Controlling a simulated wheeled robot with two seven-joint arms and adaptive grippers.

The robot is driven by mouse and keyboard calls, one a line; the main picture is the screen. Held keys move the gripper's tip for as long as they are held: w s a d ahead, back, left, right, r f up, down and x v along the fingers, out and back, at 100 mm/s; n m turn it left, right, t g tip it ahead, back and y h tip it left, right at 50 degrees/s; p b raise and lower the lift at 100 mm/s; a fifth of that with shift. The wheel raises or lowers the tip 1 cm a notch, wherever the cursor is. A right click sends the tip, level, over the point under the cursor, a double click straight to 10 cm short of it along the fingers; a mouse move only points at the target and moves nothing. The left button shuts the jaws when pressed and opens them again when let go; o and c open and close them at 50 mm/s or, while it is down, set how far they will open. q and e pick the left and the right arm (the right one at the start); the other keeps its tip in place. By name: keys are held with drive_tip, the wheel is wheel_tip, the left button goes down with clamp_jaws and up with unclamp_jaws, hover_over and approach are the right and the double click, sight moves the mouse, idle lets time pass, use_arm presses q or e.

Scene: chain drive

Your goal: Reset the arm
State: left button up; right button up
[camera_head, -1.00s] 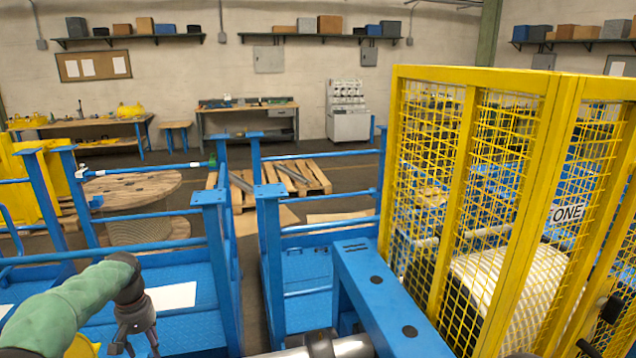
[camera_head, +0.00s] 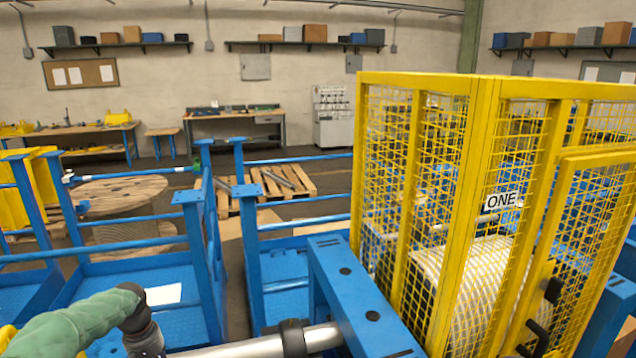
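My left arm comes in from the lower left in a green sleeve, with a dark wrist at the bottom edge. Its gripper fingers are cut off below the frame. My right gripper is not in view. A grey metal shaft (camera_head: 255,346) with a black collar (camera_head: 293,338) crosses the bottom centre, beside a blue beam (camera_head: 350,290).
Blue railings (camera_head: 196,230) and blue platforms surround my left arm. A wooden cable spool (camera_head: 122,193) and a pallet (camera_head: 285,184) stand on the floor behind. Workbenches (camera_head: 238,127) line the far wall. A black handle (camera_head: 552,290) is on the cage door.

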use_arm(q)
drive_tip(key=s+d+f+m+h, duration=0.1)
drive_tip(key=s+d+f, duration=0.2)
drive_tip(key=d+f, duration=0.65)
drive_tip(key=s+d+f+m+h, duration=0.1)
drive_tip(key=s+d+f+m, duration=0.15)
drive_tip(key=d+f, duration=0.75)
drive_tip(key=s+d+f, duration=0.5)
drive_tip(key=s+d, duration=0.1)
drive_tip(key=s, duration=0.4)
drive_tip(key=s+d+f+h, duration=0.1)
drive_tip(key=s+d+f, duration=0.4)
drive_tip(key=s, duration=0.5)
drive_tip(key=shift+s+d, duration=0.35)
drive_tip(key=shift+d, duration=0.3)
